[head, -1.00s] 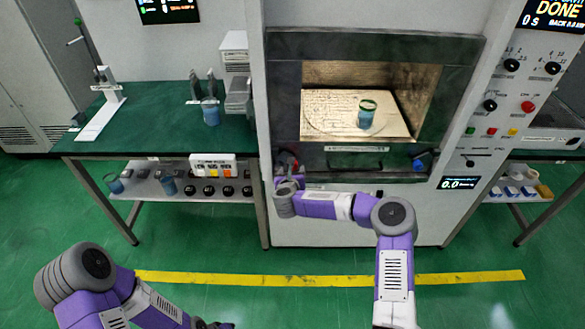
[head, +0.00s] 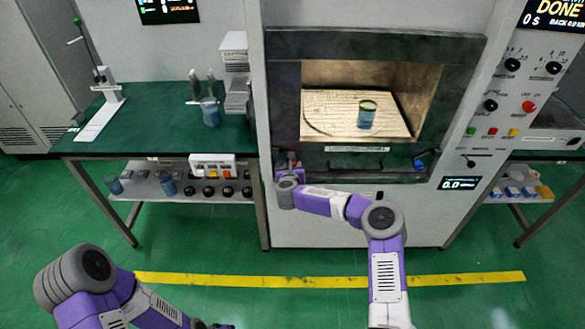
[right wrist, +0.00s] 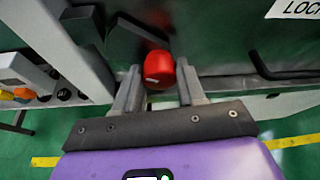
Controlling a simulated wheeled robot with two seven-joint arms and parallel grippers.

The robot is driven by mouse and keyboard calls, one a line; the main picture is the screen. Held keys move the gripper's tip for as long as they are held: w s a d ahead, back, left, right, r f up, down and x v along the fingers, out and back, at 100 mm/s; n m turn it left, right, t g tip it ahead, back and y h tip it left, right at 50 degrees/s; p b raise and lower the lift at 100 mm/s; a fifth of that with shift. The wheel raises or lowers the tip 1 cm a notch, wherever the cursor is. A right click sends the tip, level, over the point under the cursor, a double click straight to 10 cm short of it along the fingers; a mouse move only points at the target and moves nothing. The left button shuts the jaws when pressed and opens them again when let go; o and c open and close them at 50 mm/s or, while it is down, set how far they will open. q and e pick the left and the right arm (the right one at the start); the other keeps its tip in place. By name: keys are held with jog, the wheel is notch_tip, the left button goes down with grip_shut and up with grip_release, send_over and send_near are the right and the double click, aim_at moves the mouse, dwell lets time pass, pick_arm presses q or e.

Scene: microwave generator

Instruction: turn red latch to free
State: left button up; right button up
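The red latch (right wrist: 158,68) shows in the right wrist view as a rounded red knob in front of a dark lever piece. It sits at the lower left of the microwave door frame. My right gripper (right wrist: 160,82) has one finger on each side of the knob, closed in close against it. In the head view my right gripper (head: 289,172) is at the door's lower left corner and mostly covers the latch. My left gripper (head: 214,325) is low at the bottom edge, partly cut off, away from the door.
The microwave chamber holds a blue cup (head: 366,116) on a light plate. A blue knob (head: 419,164) is at the door's lower right, with a dark handle bar (head: 356,167) between. A green-topped bench (head: 160,130) stands left. The floor in front is open.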

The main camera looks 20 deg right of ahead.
jog(key=c, duration=0.3)
jog(key=shift+c, duration=0.2)
jog(key=shift+w+a+f+n+t+h+b, duration=0.15)
jog(key=shift+n+t+h+b, duration=0.15)
jog(key=shift+n+h+b, duration=1.55)
jog(key=shift+s+f+n+t+h+b, duration=0.1)
jog(key=shift+n+t+h+b, duration=0.55)
jog(key=shift+n, duration=2.15)
jog(key=shift+w+a+f+n+g+h+b, duration=0.15)
jog(key=shift+n+h+b, duration=0.75)
jog(key=shift+n+b, duration=1.15)
jog(key=shift+s+n+p, duration=0.1)
jog(key=shift+n+p, duration=0.2)
jog(key=shift+n, duration=0.1)
jog(key=o, duration=1.1)
